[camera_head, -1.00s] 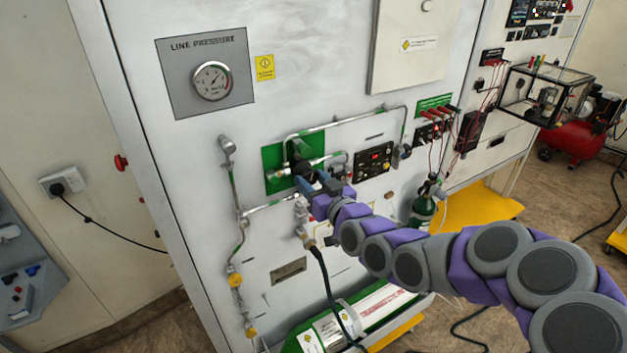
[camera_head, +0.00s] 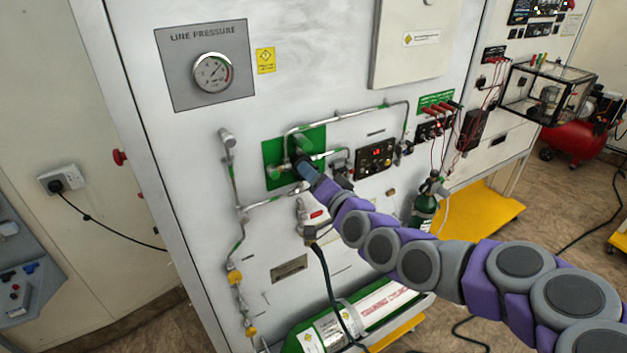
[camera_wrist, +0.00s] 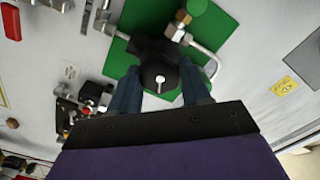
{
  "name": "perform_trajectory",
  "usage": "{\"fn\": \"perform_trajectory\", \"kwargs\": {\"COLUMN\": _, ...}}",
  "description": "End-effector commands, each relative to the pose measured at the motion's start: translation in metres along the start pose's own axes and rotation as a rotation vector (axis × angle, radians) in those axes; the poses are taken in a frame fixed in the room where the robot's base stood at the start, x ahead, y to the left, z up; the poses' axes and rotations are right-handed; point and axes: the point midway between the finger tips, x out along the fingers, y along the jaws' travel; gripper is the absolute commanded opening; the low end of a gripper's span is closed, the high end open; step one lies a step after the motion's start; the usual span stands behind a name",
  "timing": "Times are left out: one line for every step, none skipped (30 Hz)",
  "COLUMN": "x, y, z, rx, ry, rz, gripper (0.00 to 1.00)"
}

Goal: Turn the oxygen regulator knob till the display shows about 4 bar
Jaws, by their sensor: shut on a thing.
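The black regulator knob (camera_wrist: 160,76) with a white pointer mark sits in front of a green plate (camera_head: 272,165) on the panel. In the wrist view the pointer runs towards the bottom of the picture. My gripper (camera_wrist: 160,88) has one blue finger on each side of the knob and is shut on it. In the head view my gripper (camera_head: 307,172) reaches the regulator and hides most of the knob. A small display with red digits (camera_head: 376,152) is on the dark box to the right; its digits are too small to read.
A round line pressure gauge (camera_head: 213,72) is at the upper left. Metal pipes (camera_head: 345,117) run around the regulator. A hose connector (camera_head: 312,212) hangs below my gripper, and a green and white cylinder (camera_head: 365,310) lies at the bottom.

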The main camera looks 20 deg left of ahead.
Motion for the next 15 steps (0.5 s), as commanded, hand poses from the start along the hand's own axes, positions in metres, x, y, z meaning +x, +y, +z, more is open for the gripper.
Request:
{"fn": "perform_trajectory", "kwargs": {"x": -0.0002, "y": 0.0008, "z": -0.0033, "rx": 0.019, "ry": 0.01, "rz": -0.001, "gripper": 0.17}}
{"fn": "perform_trajectory", "kwargs": {"x": -0.0002, "y": 0.0009, "z": -0.0034, "rx": 0.029, "ry": 0.01, "rz": -0.001, "gripper": 0.17}}
{"fn": "perform_trajectory", "kwargs": {"x": -0.0002, "y": 0.0009, "z": -0.0035, "rx": 0.042, "ry": 0.01, "rz": -0.001, "gripper": 0.17}}
{"fn": "perform_trajectory", "kwargs": {"x": -0.0002, "y": 0.001, "z": -0.0036, "rx": 0.05, "ry": 0.01, "rz": -0.001, "gripper": 0.17}}
{"fn": "perform_trajectory", "kwargs": {"x": -0.0002, "y": 0.001, "z": -0.0036, "rx": 0.057, "ry": 0.01, "rz": 0.0, "gripper": 0.17}}
{"fn": "perform_trajectory", "kwargs": {"x": -0.0002, "y": 0.0011, "z": -0.0036, "rx": 0.065, "ry": 0.01, "rz": 0.0, "gripper": 0.17}}
{"fn": "perform_trajectory", "kwargs": {"x": -0.0002, "y": 0.001, "z": -0.0035, "rx": 0.07, "ry": 0.01, "rz": 0.0, "gripper": 0.17}}
{"fn": "perform_trajectory", "kwargs": {"x": -0.0002, "y": 0.001, "z": -0.0035, "rx": 0.074, "ry": 0.01, "rz": 0.0, "gripper": 0.17}}
{"fn": "perform_trajectory", "kwargs": {"x": -0.0002, "y": 0.0011, "z": -0.0035, "rx": 0.078, "ry": 0.009, "rz": 0.0, "gripper": 0.17}}
{"fn": "perform_trajectory", "kwargs": {"x": -0.0002, "y": 0.001, "z": -0.0034, "rx": 0.081, "ry": 0.009, "rz": 0.0, "gripper": 0.17}}
{"fn": "perform_trajectory", "kwargs": {"x": -0.0002, "y": 0.001, "z": -0.0033, "rx": 0.083, "ry": 0.009, "rz": 0.001, "gripper": 0.17}}
{"fn": "perform_trajectory", "kwargs": {"x": -0.0002, "y": 0.001, "z": -0.0033, "rx": 0.085, "ry": 0.008, "rz": 0.001, "gripper": 0.17}}
{"fn": "perform_trajectory", "kwargs": {"x": -0.0002, "y": 0.0009, "z": -0.0033, "rx": 0.086, "ry": 0.008, "rz": 0.001, "gripper": 0.17}}
{"fn": "perform_trajectory", "kwargs": {"x": -0.0002, "y": 0.001, "z": -0.0032, "rx": 0.086, "ry": 0.008, "rz": 0.001, "gripper": 0.17}}
{"fn": "perform_trajectory", "kwargs": {"x": -0.0002, "y": 0.0009, "z": -0.0032, "rx": 0.086, "ry": 0.008, "rz": 0.001, "gripper": 0.17}}
